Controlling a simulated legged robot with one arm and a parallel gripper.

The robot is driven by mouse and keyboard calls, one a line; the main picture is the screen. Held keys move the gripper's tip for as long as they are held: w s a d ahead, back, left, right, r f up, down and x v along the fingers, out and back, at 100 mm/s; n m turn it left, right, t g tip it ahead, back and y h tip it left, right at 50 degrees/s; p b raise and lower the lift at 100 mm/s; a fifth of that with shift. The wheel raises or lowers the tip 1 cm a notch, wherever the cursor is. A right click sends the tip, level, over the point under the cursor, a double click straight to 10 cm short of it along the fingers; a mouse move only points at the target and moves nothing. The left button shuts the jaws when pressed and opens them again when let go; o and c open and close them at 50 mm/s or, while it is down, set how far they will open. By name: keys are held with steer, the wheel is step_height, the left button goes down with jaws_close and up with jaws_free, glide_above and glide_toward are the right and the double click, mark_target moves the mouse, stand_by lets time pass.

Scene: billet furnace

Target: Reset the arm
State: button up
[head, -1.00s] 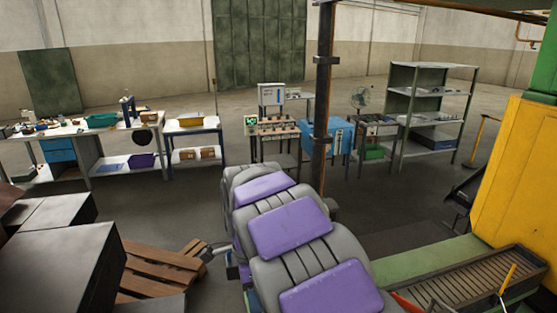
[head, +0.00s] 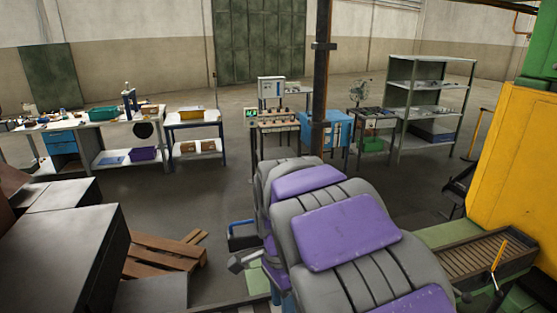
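My arm, with padded grey and purple covers, rises from the bottom of the head view and reaches forward through the middle. Its far end is hidden behind its own nearer links.
A dark box-shaped block (head: 62,257) and a wooden pallet (head: 163,262) lie to the left. A yellow machine (head: 520,180) and a slatted conveyor (head: 488,262) stand close on the right. Workbenches (head: 85,125), a post (head: 320,75) and a shelf rack (head: 430,60) stand farther back.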

steer(key=s+d+f+n+b, duration=0.4)
steer(key=s+f+b, duration=0.1)
steer(key=s, duration=0.3)
steer(key=s+d+f+n+b, duration=0.4)
steer(key=s+f, duration=0.3)
steer(key=s, duration=0.1)
steer(key=s+d+f+n+b, duration=0.4)
steer(key=s+d+f+b, duration=0.1)
steer(key=s, duration=0.3)
steer(key=shift+s+f+n+b, duration=0.2)
steer(key=shift+f+n+b, duration=0.1)
steer(key=shift+f, duration=0.15)
